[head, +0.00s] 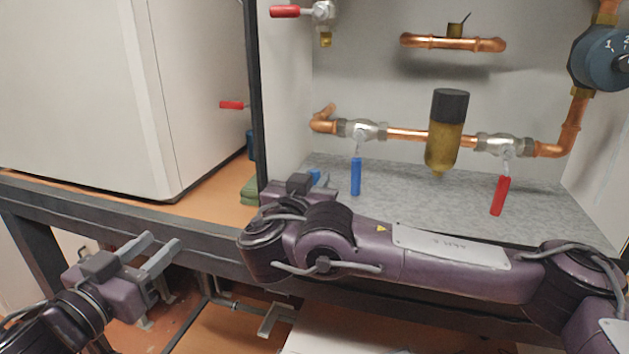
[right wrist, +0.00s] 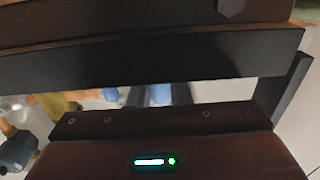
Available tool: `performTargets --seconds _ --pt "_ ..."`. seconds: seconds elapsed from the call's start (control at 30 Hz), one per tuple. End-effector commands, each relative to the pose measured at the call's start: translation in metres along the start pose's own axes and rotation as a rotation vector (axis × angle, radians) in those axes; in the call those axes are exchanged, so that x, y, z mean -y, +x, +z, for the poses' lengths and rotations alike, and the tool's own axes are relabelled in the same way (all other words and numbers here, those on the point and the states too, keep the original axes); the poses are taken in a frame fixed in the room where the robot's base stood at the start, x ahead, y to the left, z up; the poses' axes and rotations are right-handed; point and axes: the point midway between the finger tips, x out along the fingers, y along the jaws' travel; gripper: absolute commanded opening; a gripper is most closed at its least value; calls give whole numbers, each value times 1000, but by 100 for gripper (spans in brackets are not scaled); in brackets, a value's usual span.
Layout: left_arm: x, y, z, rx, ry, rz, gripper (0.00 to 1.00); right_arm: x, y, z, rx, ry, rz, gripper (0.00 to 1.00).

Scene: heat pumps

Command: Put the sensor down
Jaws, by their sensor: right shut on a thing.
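My right gripper (head: 318,186) reaches into the open-fronted panel at its lower left, just above the grey speckled floor (head: 420,188). It is shut on a small blue thing (head: 315,176), which I take to be the sensor. The fingers hide most of it. In the right wrist view, this blue thing (right wrist: 157,94) shows between the fingertips, partly cut off by dark bars across the picture. I cannot tell whether it touches the panel floor. My left gripper (head: 162,254) is open and empty, in front of the bench edge at the lower left.
Copper pipes carry a brass filter (head: 445,135), a blue-handled valve (head: 356,176) and a red-handled valve (head: 502,195). The blue handle hangs just right of my right gripper. A white cabinet (head: 90,90) stands left; a dark upright post (head: 256,90) separates it from the panel. The grey floor's middle is free.

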Motion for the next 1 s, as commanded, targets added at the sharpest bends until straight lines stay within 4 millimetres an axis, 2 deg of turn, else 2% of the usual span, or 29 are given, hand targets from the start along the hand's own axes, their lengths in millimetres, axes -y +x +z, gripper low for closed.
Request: performTargets --seconds 0.27,0.3,0.43,0.77,1.0 --pt "0 0 0 0 0 0 39 0 0 2 0 0 0 0" --pt "0 0 0 0 0 0 39 0 0 2 0 1 0 23" --pt "0 0 0 0 0 0 39 0 0 2 0 0 0 39" --pt "0 0 0 0 0 0 39 0 0 -1 0 0 0 39" --pt "0 0 0 0 0 0 39 1 -38 0 1 0 -5 39"
